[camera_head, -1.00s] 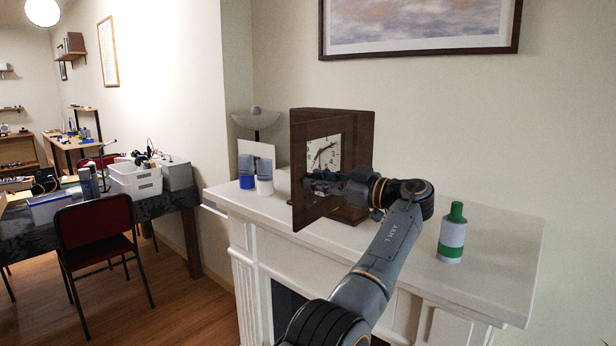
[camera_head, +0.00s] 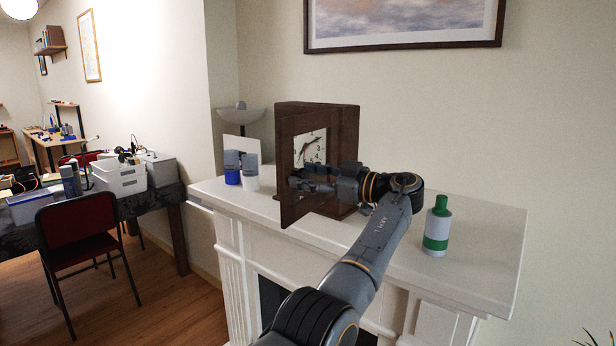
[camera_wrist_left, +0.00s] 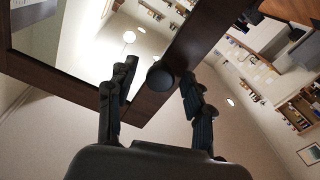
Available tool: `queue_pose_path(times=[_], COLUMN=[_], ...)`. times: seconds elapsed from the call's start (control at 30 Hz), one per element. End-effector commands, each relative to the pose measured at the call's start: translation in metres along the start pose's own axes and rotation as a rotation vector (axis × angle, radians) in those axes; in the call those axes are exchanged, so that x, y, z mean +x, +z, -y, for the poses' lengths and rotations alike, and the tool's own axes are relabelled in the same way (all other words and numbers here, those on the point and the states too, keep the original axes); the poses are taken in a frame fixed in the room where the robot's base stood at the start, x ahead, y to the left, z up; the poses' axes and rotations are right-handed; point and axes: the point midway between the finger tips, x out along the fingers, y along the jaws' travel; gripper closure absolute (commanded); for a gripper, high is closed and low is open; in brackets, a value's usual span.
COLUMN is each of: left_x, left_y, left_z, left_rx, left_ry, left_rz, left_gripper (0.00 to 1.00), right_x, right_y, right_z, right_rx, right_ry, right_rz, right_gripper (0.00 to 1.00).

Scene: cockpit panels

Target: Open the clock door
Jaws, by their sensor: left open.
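A dark brown wooden clock (camera_head: 343,125) stands on the white mantel. Its pale dial (camera_head: 311,148) shows inside the door frame. The door (camera_head: 288,212) seems to stand out from the body over the mantel's front edge; its exact angle is hard to tell. My left gripper (camera_head: 296,185) is at the lower part of the door and hides some of it. In the left wrist view the open fingers (camera_wrist_left: 155,82) are on either side of a round dark knob (camera_wrist_left: 160,75) on the frame. Contact cannot be told. My right gripper is out of view.
A green-and-white bottle (camera_head: 437,228) stands on the mantel (camera_head: 480,250) right of my arm. Blue and white jars (camera_head: 251,172) and a grey bowl-topped stand (camera_head: 240,115) are left of the clock. A red chair (camera_head: 78,238) and cluttered table are at far left.

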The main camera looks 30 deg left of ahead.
Motion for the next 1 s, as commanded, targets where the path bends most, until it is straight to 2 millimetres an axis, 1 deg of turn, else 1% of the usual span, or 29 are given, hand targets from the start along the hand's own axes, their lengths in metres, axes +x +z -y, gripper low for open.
queue_pose_path(times=[0.07,0.17,0.27,0.4,0.53,0.7,1.0], left_x=[-0.002,-0.01,-0.026,-0.051,-0.066,-0.075,-0.075], left_y=[0.0,0.0,-0.001,-0.001,0.0,0.0,0.0], left_z=[0.0,-0.001,-0.001,-0.001,-0.001,0.0,0.0], left_rx=[0.0,0.0,0.001,0.002,0.002,0.001,0.0], left_ry=[0.001,0.002,0.003,0.003,0.002,0.0,0.0], left_rz=[0.0,0.001,0.0,-0.001,0.001,-0.001,0.0], left_gripper=[0.48,0.48,0.48,0.48,0.48,0.48,0.48], right_x=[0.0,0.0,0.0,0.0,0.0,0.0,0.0], right_y=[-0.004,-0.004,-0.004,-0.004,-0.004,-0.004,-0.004], right_z=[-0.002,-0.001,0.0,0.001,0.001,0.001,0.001], right_rx=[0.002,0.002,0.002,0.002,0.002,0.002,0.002], right_ry=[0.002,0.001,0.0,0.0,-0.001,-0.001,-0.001], right_rz=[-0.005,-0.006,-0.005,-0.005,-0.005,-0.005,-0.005], right_gripper=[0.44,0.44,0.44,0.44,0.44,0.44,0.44])
